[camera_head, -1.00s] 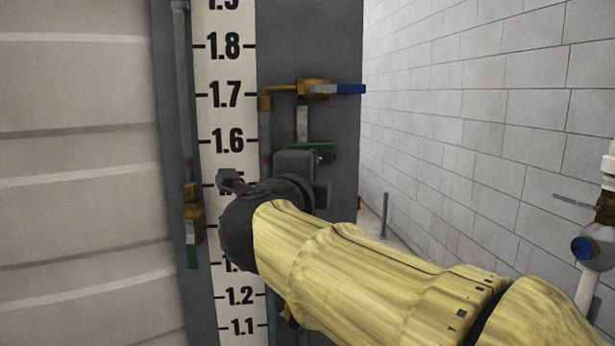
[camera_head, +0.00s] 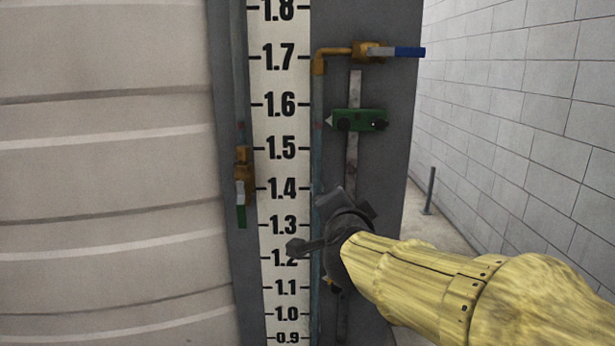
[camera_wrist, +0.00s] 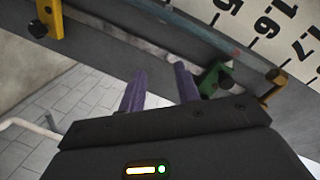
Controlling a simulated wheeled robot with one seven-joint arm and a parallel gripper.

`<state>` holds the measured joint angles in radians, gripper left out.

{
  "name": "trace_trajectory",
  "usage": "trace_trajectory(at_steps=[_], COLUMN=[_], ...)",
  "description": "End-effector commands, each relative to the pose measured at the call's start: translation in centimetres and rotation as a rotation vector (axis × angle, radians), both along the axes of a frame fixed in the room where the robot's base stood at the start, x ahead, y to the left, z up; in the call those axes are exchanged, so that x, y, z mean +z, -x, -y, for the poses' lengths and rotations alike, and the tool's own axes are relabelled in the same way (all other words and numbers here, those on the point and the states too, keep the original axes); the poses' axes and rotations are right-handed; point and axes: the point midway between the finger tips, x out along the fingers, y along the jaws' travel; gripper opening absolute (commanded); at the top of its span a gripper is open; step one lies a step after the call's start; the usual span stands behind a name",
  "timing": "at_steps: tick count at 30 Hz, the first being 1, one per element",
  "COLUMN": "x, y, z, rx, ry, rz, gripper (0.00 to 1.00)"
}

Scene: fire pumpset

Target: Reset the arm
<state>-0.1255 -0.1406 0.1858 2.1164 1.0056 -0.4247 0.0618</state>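My arm, in a yellow cover, reaches in from the lower right of the head view and ends in a dark wrist (camera_head: 345,235) in front of the grey gauge panel (camera_head: 385,190). The wrist is near the 1.2 to 1.4 marks, below the green slider (camera_head: 360,121). In the wrist view my gripper (camera_wrist: 159,84) shows two purple fingers standing apart, with nothing between them. The fingertips cannot be made out in the head view.
A white numbered scale (camera_head: 280,125) runs down the panel. A brass valve with a blue handle (camera_head: 408,52) is at upper right; one with a green handle (camera_head: 241,215) is at left. A ribbed tank (camera_head: 100,180) and a block wall (camera_head: 540,120) flank the panel.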

Motion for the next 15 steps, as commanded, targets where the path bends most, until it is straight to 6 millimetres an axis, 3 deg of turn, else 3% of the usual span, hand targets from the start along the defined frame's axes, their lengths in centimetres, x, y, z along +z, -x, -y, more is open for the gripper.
trace_trajectory(at_steps=[1,5,8,12,15], x=[-3.0,-10.5,-16.2,-23.3,-27.5], y=[-0.1,1.1,3.3,7.7,11.8], z=[0.2,0.7,1.6,3.6,5.3], rx=[0.049,0.193,0.306,0.455,0.56], ry=[0.075,0.257,0.379,0.516,0.596], rz=[-0.073,-0.273,-0.441,-0.684,-0.862], gripper=[0.33,0.33,0.33,0.33,0.33])
